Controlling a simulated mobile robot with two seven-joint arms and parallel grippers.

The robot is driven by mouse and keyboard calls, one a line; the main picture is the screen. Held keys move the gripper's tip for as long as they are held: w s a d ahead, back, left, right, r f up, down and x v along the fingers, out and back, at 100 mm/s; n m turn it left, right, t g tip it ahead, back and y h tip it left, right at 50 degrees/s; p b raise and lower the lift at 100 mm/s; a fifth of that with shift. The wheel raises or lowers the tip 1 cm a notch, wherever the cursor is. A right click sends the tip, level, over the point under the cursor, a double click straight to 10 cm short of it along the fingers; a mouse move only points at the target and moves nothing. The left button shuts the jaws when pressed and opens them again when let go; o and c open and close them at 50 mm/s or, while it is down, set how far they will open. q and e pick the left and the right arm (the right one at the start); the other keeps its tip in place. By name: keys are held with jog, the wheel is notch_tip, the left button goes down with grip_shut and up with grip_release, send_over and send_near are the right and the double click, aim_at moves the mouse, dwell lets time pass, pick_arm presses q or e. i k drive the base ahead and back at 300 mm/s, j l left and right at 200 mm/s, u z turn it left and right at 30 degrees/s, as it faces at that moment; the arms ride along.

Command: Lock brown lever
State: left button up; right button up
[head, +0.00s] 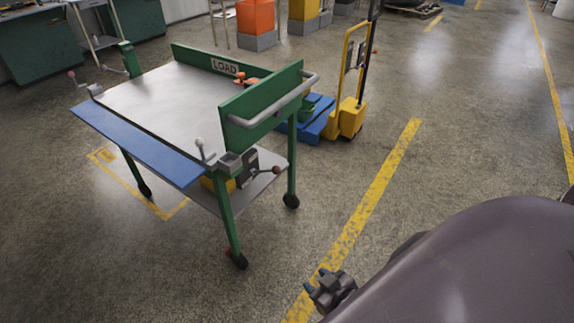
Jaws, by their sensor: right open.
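A lever with a brown knob (276,170) sticks out to the right from a dark block under the near right corner of a green-framed cart (231,115). Two other levers sit on the cart's corners: one with a pale knob (199,143) at the near corner and one with a pinkish knob (71,74) at the far left. Whether any lever is locked cannot be told. My right gripper (316,280) is small at the bottom, with blue-tipped fingers apart and empty. It appears below and right of the cart, away from the levers. My left gripper is out of view.
The cart has a grey top, a blue front flap (140,145), a lower shelf and wheels. A yellow pallet truck (351,117) with blue pallets (322,122) stands behind it. Floor right of the cart is clear, crossed by a yellow line (380,180).

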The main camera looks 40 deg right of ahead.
aim_at(275, 170)
jog(key=k+l, duration=0.1)
jog(key=l, duration=1.8)
